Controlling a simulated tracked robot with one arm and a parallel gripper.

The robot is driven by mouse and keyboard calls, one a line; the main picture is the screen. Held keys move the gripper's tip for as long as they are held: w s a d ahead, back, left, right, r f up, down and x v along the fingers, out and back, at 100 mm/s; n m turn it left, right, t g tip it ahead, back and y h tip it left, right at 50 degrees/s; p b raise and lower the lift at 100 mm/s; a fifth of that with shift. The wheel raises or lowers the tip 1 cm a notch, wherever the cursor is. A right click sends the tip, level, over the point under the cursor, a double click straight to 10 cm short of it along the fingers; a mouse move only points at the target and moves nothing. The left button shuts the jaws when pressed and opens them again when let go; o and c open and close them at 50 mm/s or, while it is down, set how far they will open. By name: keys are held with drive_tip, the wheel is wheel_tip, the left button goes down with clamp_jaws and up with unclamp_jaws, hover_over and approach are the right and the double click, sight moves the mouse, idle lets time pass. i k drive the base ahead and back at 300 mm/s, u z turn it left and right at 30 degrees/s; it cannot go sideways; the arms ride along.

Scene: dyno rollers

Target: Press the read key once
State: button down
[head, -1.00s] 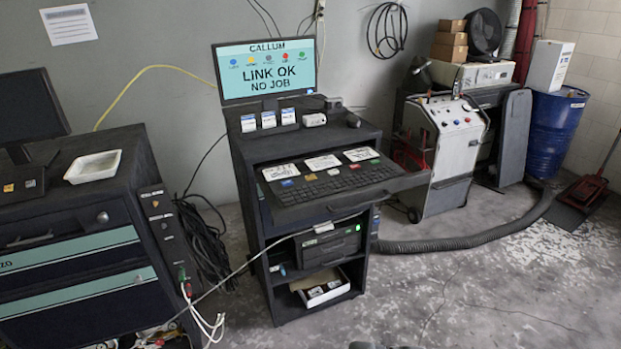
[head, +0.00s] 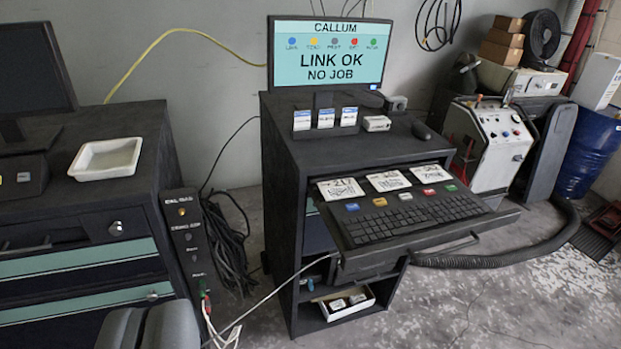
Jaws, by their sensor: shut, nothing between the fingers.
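A black keyboard (head: 415,220) lies on the pulled-out shelf of the dark cart. A row of coloured keys runs along its back edge: blue (head: 352,207), yellow (head: 380,202), grey (head: 405,196), red (head: 429,192) and green (head: 451,188). Their lettering is too small to read, so I cannot tell which is the read key. The monitor (head: 328,85) above shows "CALLUM", a row of coloured dots and "LINK OK NO JOB". My gripper (head: 148,325) is shut and empty at the bottom left, well apart from the keyboard and cut off by the frame.
Three white cards (head: 388,181) lie behind the keys. The left cabinet (head: 60,220) carries a white tray (head: 106,157). A pale cable (head: 270,293) runs from the cart shelf towards the lower left. A grey hose (head: 500,255) crosses the floor at right.

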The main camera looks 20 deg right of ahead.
sight(379, 202)
drive_tip(key=i, duration=1.25)
drive_tip(key=z, duration=0.6)
